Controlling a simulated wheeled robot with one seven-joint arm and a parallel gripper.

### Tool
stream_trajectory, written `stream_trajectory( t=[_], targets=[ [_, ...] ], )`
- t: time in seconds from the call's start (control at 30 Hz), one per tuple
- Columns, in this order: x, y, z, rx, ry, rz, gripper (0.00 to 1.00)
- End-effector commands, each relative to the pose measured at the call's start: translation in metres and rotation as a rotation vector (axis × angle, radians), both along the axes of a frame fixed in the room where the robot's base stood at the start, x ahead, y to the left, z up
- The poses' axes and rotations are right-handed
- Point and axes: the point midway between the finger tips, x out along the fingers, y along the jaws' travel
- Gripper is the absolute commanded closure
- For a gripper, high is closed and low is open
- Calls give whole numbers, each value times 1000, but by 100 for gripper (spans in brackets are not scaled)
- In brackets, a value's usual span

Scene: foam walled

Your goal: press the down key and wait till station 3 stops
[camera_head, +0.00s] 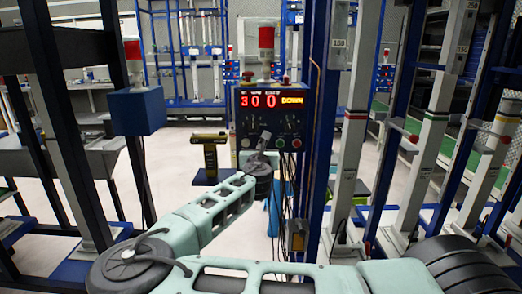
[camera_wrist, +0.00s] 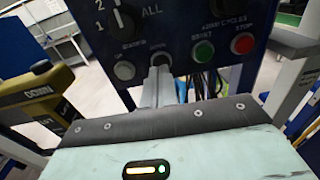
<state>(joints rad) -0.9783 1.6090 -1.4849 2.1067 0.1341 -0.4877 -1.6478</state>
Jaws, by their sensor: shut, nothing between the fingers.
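The control box (camera_head: 271,112) has a lit display (camera_head: 271,100) that reads 300 in red beside a yellow word that looks like DOWN. In the wrist view its lower panel (camera_wrist: 178,42) carries two pale keys: a left key (camera_wrist: 125,70) and a middle key (camera_wrist: 160,58). Their small labels are too blurred to read surely. My gripper (camera_wrist: 158,74) is shut and empty, with its tips at the middle key; I cannot tell whether they press it. In the head view my gripper (camera_head: 264,137) reaches the box's lower edge. I cannot tell which post is station 3.
A green button (camera_wrist: 203,51) and a red stop button (camera_wrist: 242,44) sit right of my gripper. A yellow and black stand (camera_head: 209,155) is left of the box. Grey posts (camera_head: 348,150) stand at right, and a red lamp (camera_head: 266,38) tops the box.

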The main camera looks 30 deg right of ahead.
Motion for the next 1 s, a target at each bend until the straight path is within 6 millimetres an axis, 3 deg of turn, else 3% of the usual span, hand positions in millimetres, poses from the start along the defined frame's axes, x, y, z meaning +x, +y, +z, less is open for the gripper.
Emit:
stream_trajectory(
  t=[0.37,0.7,1.0],
  targets=[
    [-28,22,0,-1,2,0,100],
    [-68,53,1,-1,2,0,100],
    [-80,60,1,0,3,-2,100]
  ],
)
